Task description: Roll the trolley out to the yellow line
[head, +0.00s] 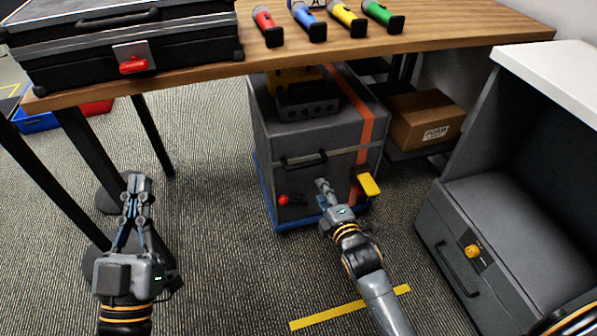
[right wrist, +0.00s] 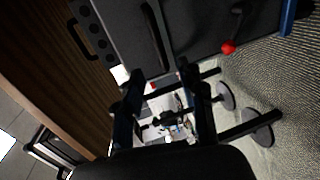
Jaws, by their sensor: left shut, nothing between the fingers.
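The trolley (head: 318,185) is a grey box on a blue base under the wooden table. Its front has a dark bar handle (head: 304,160), a red knob (head: 283,199) and a yellow latch (head: 369,184). My right gripper (head: 323,186) is in front of this face, just below the handle. In the right wrist view its fingers (right wrist: 159,80) stand apart, with the handle (right wrist: 155,36) beyond the tips; whether they touch it is unclear. My left gripper (head: 138,180) is shut and empty, over the carpet left of the trolley. The yellow line (head: 345,309) lies on the floor in front.
The table (head: 190,72) holds a black case (head: 120,45) and several coloured-handled tools. Table legs stand on the left. A cardboard box (head: 425,118) sits behind right. Carpet between trolley and line looks clear.

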